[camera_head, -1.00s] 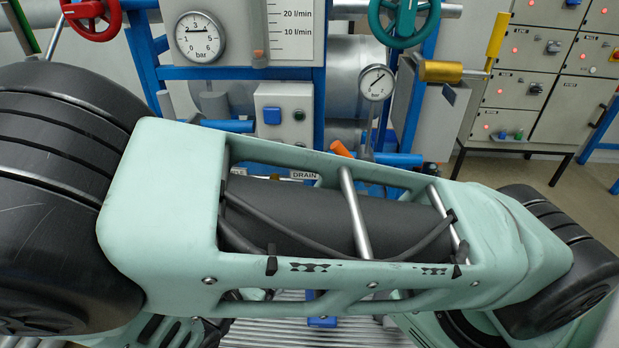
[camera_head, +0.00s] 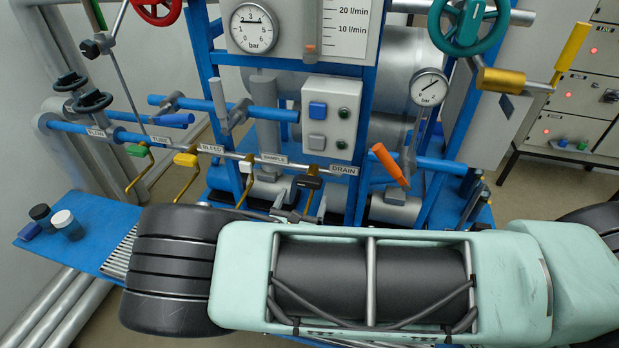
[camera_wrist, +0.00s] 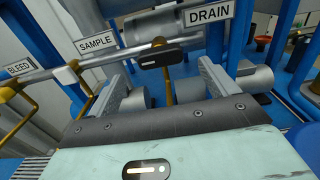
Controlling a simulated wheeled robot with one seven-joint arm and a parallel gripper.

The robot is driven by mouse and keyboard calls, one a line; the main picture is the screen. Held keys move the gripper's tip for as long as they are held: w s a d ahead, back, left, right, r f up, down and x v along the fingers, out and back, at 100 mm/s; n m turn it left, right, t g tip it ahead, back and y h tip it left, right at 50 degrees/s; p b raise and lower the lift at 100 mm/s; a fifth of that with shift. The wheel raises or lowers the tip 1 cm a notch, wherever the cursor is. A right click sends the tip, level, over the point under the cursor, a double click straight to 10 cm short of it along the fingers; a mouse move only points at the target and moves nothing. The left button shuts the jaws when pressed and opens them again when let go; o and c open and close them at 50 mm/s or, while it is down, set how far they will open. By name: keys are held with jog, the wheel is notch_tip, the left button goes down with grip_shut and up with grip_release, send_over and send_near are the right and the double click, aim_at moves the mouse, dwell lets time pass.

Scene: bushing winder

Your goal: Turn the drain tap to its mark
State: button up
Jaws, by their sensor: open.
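The DRAIN label (camera_head: 343,170) sits at the right end of a thin pipe and also shows in the wrist view (camera_wrist: 210,14). A black-handled tap (camera_head: 308,182) with a brass stem is just left of it, between the SAMPLE and DRAIN labels. My gripper (camera_wrist: 165,80) is open, with one grey finger on each side of the brass stem. I cannot tell whether either finger touches it. I cannot make out a mark clearly.
An orange lever (camera_head: 388,165) stands to the right of the DRAIN label. Taps with green (camera_head: 137,151), yellow (camera_head: 185,160) and white (camera_head: 247,163) handles line the pipe to the left. A button box (camera_head: 330,113) is above. A blue shelf (camera_head: 95,225) holds small caps.

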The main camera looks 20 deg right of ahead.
aim_at(308, 186)
jog(key=p+x, duration=0.1)
jog(key=x, duration=0.6)
jog(key=shift+w+p, duration=0.1)
jog(key=shift+p, duration=0.25)
jog(key=c, duration=1)
